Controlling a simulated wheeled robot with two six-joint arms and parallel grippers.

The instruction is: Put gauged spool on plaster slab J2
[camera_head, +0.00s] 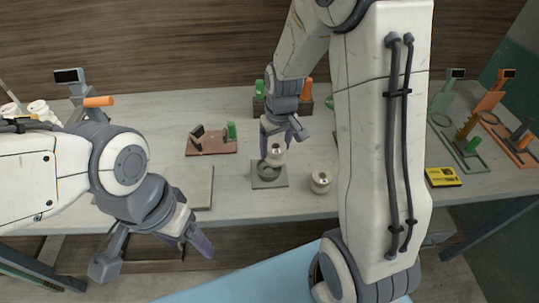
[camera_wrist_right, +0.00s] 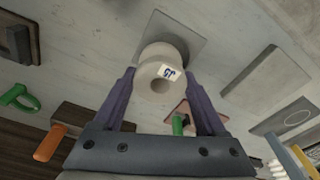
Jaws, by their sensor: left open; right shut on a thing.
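My right gripper (camera_head: 276,142) is shut on a pale beige spool (camera_head: 276,154). In the right wrist view the spool (camera_wrist_right: 161,68) sits between the dark fingers, with a small white label whose marking I cannot read surely. The spool is above a square grey slab (camera_head: 275,185), with a dark round patch under it. In the right wrist view this slab (camera_wrist_right: 190,46) lies beyond the spool; no label on it is legible. My left gripper (camera_head: 150,252) is open and empty before the table's front edge.
A larger pale slab (camera_head: 200,187) lies left of the grey slab. A reddish board (camera_head: 212,145) with a green part is behind it. Green (camera_head: 447,130) and orange (camera_head: 518,148) stands and a yellow box (camera_head: 442,177) are at right. My right arm hides part of the table.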

